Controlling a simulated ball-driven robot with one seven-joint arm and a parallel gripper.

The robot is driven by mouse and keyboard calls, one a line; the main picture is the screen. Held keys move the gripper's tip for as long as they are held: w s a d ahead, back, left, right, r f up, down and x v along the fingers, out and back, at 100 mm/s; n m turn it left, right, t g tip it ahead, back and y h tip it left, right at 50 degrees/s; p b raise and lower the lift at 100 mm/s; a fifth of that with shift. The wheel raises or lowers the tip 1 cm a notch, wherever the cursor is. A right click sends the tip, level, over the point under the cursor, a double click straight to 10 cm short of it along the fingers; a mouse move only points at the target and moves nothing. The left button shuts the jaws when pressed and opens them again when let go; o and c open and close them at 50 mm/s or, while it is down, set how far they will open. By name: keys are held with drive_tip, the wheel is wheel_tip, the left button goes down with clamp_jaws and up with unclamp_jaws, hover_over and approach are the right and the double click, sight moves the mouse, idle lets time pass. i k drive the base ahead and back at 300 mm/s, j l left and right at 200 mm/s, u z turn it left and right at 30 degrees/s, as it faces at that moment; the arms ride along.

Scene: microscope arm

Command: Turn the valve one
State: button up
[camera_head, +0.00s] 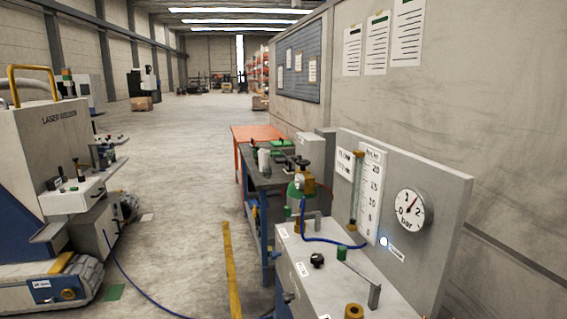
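A grey bench unit (318,283) stands at the lower right with a gauge panel behind it. A black knob (317,260) sits on its top, beside a small green cylindrical part (341,253). A brass round fitting (354,311) is at the near edge, partly cut off. Small white labels are on the unit, too small to read, so I cannot tell which part is valve one. A round bar gauge (410,211) has its needle near 1, pointing up and right. A scaled flow tube (357,190) stands left of it. My gripper is not in view.
A green gas bottle (294,190) with a brass fitting and blue hose stands behind the unit. A workbench (262,180) is beyond. A laser machine (45,150) stands at left.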

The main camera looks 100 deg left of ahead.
sight(302, 163)
drive_tip(key=u, duration=2.6)
drive_tip(key=i+j, duration=0.6)
drive_tip(key=i, duration=0.15)
